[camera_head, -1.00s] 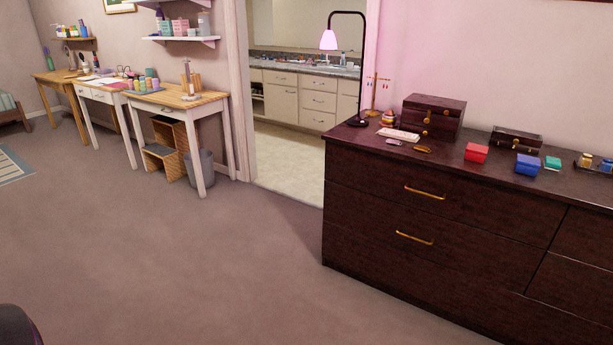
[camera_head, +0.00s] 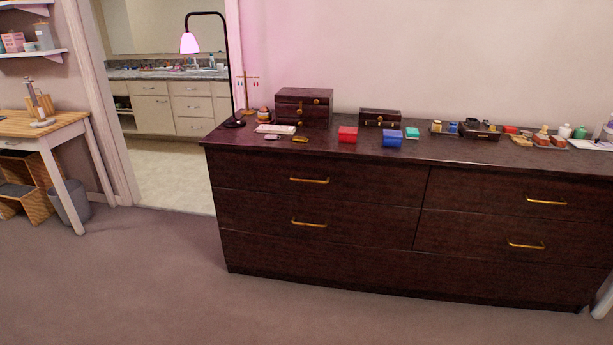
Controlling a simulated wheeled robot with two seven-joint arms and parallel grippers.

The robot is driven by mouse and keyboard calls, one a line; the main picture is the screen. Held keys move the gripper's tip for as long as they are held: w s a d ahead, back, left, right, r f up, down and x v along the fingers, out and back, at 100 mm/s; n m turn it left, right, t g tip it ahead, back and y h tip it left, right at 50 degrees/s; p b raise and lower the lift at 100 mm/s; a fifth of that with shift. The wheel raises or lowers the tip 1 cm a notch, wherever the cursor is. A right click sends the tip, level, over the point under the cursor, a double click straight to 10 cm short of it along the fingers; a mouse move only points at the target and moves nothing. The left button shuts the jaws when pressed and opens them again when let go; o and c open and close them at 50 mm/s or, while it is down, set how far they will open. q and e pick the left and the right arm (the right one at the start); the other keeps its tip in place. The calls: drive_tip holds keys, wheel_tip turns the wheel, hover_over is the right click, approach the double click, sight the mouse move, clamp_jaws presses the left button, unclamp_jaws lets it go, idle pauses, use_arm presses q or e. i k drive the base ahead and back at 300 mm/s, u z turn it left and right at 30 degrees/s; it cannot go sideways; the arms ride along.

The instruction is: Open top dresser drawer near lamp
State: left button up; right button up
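A dark wood dresser (camera_head: 320,255) stands against the pink wall. The lamp (camera_head: 190,43), with a lit pink shade on a black arched stand, is at the left end of its top. The top left drawer (camera_head: 370,187), on the lamp side, is shut and has a horizontal gold handle (camera_head: 309,181). Below it is another shut drawer with a gold handle (camera_head: 309,223). The right column has a top drawer handle (camera_head: 546,202) and a lower one (camera_head: 526,245), both drawers shut. Neither of my grippers shows.
On the dresser top are a jewelry box (camera_head: 304,108), a smaller box (camera_head: 380,118), a red box (camera_head: 348,134), a blue box (camera_head: 392,138) and several small items. The carpet (camera_head: 260,310) in front is clear. A doorway and a wooden table (camera_head: 45,124) are at left.

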sight(339, 178)
drive_tip(key=u, duration=0.15)
drive_tip(key=i, duration=1)
drive_tip(key=u, duration=0.5)
drive_tip(key=i, duration=0.85)
drive_tip(key=u, duration=0.05)
